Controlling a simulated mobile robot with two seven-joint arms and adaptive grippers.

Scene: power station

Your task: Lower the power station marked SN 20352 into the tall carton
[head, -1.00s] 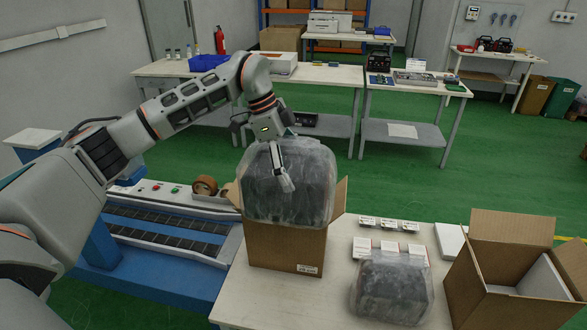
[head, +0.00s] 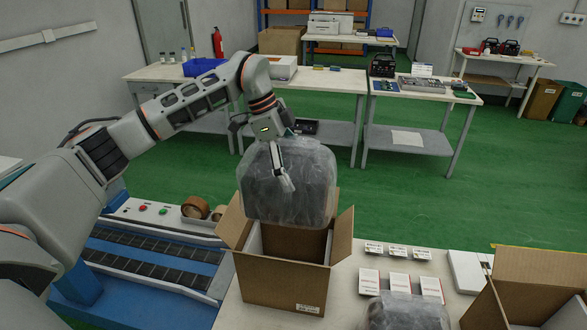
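My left gripper (head: 282,170) is shut on the top of a dark power station (head: 300,190) wrapped in cloudy plastic. The station hangs roughly upright over an open brown carton (head: 282,280), with its lower end at the opening and hiding part of it. Its flaps stand open and a pale liner shows inside. I cannot read any serial mark on the station. A second wrapped power station (head: 405,315) is on the table, cut off by the bottom edge. My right gripper is not in view.
Another open carton (head: 525,290) with a white liner stands at the right. Several small white boxes (head: 398,282) and a flat white box (head: 468,270) lie between the cartons. A blue conveyor (head: 150,262) with tape rolls (head: 196,208) is at the left.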

